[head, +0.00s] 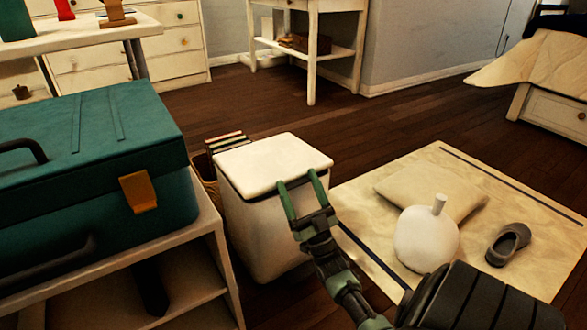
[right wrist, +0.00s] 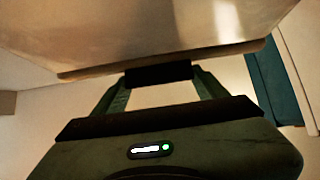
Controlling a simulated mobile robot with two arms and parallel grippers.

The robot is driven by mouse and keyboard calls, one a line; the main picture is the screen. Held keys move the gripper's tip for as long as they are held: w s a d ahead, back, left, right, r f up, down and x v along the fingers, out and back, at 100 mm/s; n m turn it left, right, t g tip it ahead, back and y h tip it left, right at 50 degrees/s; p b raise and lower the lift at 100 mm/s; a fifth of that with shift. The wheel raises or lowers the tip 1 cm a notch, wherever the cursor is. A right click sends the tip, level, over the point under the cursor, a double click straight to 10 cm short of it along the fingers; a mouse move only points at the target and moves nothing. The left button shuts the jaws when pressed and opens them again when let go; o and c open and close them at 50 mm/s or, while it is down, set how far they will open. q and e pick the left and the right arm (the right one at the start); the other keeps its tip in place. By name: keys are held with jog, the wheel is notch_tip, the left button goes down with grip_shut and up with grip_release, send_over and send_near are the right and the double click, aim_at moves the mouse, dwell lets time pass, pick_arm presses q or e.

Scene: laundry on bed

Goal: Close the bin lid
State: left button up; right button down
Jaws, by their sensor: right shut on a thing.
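The white bin (head: 262,232) stands on the wood floor, right of the low shelf. Its pale lid (head: 272,160) lies over the top and looks nearly flat; I cannot tell whether it sits fully down. In the right wrist view, the fingers (right wrist: 158,80) reach a dark piece at the edge of the pale lid (right wrist: 160,35). My left gripper is not in view.
A teal case (head: 90,175) sits on the white shelf (head: 205,225) close left of the bin. A basket with books (head: 225,142) stands behind the bin.

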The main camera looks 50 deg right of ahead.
notch_tip(320, 180, down, 2)
jog(key=shift+w+f+b, duration=0.1)
jog(key=shift+f+b, duration=0.1)
jog(key=shift+b, duration=0.1)
jog(key=shift+f, duration=0.2)
jog(key=shift+c, duration=0.6)
grip_release()
jog(key=shift+a+f, duration=0.1)
jog(key=shift+s+a+f, duration=0.15)
jog(key=shift+s+f, duration=0.15)
jog(key=shift+f, duration=0.05)
jog(key=d+p+v, duration=0.1)
jog(key=v, duration=0.5)
jog(key=shift+s+a+p, duration=0.3)
jog(key=shift+s+a, duration=0.1)
jog(key=shift+a, duration=0.05)
